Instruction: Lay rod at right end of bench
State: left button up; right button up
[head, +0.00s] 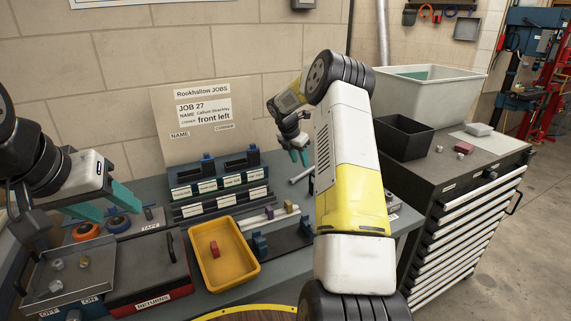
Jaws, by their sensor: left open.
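A short pale rod (302,174) lies on the bench (285,190) toward its right end, partly hidden by my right arm. My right gripper (299,157) is just above the rod, with its teal fingers pointing down. Its fingers are small here, and I cannot tell whether they are open or touch the rod. My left gripper (113,206) is open and empty at the left, above the tape rolls and apart from the rod.
A yellow tray (238,284) with a red block stands at the front middle. Behind it are labelled blue racks (218,190) and a pale bar (268,217) with small blocks. A red returns box (150,299) and a metal tray (88,290) stand left. A drawer cabinet (465,215) stands right.

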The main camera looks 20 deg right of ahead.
jog(key=s+a+r+m+t+y, duration=0.1)
jog(key=s+a+r+m, duration=0.45)
jog(key=s+r, duration=0.5)
jog(key=s+a+r+m+t+y, duration=0.1)
jog(key=s+a+r+m, duration=0.5)
jog(key=s+r, duration=0.4)
jog(key=s+a+m+t+y, duration=0.1)
jog(key=s+a+m, duration=0.3)
jog(key=s, duration=0.7)
jog(key=s+a+m+y, duration=0.3)
jog(key=s+a+m, duration=0.1)
jog(key=s+m, duration=0.4)
jog(key=s, duration=0.2)
jog(key=shift+s+a+t, duration=0.3)
jog(key=shift+s+t, duration=0.05)
jog(key=shift+t, duration=0.05)
jog(key=shift+r, duration=0.1)
